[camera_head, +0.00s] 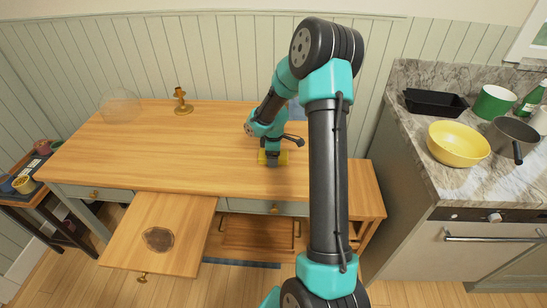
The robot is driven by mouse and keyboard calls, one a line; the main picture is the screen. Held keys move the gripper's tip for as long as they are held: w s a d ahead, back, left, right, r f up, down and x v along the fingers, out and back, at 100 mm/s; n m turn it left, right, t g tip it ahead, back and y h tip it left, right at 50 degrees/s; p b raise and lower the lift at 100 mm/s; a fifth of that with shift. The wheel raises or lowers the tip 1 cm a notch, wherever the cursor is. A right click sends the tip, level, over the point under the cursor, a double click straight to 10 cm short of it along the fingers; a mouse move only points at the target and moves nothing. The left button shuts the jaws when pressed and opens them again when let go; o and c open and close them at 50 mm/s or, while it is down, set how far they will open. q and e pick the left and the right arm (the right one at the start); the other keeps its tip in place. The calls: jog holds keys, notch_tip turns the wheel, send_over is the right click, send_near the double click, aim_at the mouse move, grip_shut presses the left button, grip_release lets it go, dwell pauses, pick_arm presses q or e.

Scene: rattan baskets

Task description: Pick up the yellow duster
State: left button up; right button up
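The yellow duster (283,158) lies low on the wooden table, right of the middle of its top, and only its yellow edges show. My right gripper (272,161) is right above it, pointing down at the tabletop. The gripper covers the middle of the duster. The fingertips are too small and too hidden to tell whether they are open or shut, or whether they touch the duster. My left gripper is not in view.
The wooden table (170,160) is mostly bare. A brass candlestick (182,103) and a clear round object (121,106) stand at its back left. A yellow bowl (458,146) sits on the right counter.

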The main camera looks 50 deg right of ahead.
jog(key=c, duration=0.6)
jog(key=shift+r, duration=0.1)
jog(key=shift+r, duration=1.5)
jog(key=shift+s+a+r, duration=0.15)
jog(key=shift+a+r, duration=0.05)
jog(key=s+a, duration=0.3)
jog(key=a, duration=0.1)
jog(key=s+a+r, duration=0.1)
jog(key=s+a, duration=0.2)
jog(key=a, duration=0.1)
jog(key=s+a, duration=0.3)
jog(key=a, duration=0.1)
jog(key=shift+s+a+r, duration=0.15)
jog(key=shift+a, duration=0.05)
